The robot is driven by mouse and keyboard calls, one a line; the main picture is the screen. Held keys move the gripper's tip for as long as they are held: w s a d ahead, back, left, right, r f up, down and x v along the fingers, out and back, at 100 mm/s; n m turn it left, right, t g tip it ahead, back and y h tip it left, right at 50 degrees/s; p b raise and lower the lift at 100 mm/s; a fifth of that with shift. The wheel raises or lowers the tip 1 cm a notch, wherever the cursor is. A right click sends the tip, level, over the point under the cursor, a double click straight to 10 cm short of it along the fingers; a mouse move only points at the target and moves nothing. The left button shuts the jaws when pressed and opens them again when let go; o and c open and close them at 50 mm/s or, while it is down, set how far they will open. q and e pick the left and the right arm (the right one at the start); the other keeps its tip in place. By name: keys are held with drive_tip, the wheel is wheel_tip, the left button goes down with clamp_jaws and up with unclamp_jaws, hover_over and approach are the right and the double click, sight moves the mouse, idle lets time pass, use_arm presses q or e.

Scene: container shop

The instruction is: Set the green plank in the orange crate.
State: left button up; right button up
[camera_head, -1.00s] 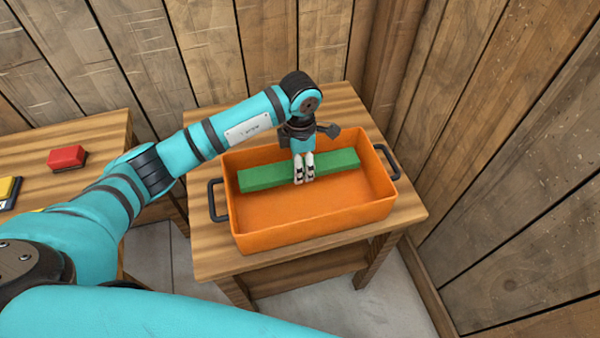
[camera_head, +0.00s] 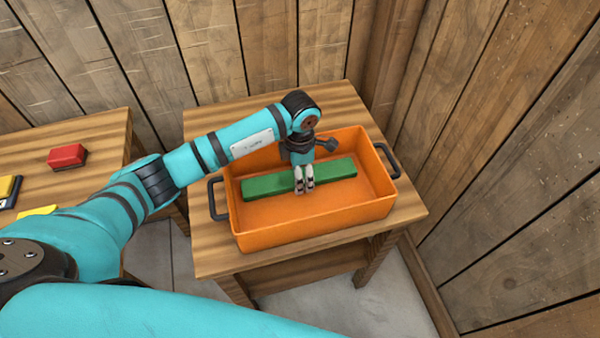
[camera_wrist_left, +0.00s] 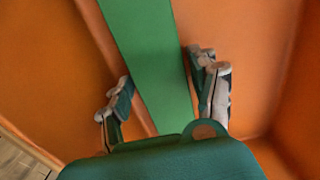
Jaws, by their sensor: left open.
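The green plank (camera_head: 268,186) lies lengthwise inside the orange crate (camera_head: 320,222), nearer its back wall, and looks to be on the crate's floor. My left gripper (camera_head: 305,188) points down into the crate over the middle of the plank. In the left wrist view the gripper (camera_wrist_left: 163,78) is open. Its fingers stand on either side of the plank (camera_wrist_left: 150,50), with a gap showing on the left side. The fingers hide a short middle part of the plank in the head view. My right gripper is not in view.
The crate stands on a wooden table (camera_head: 220,260) and has dark handles at both ends. A second wooden table (camera_head: 100,135) at the left holds a red block (camera_head: 67,157) and yellow pieces. Plank walls close in behind and at the right.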

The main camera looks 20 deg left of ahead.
use_arm(q)
wheel_tip(320, 180, up, 12)
drive_tip(key=shift+r+b, duration=0.15)
drive_tip(key=shift+b, duration=0.2)
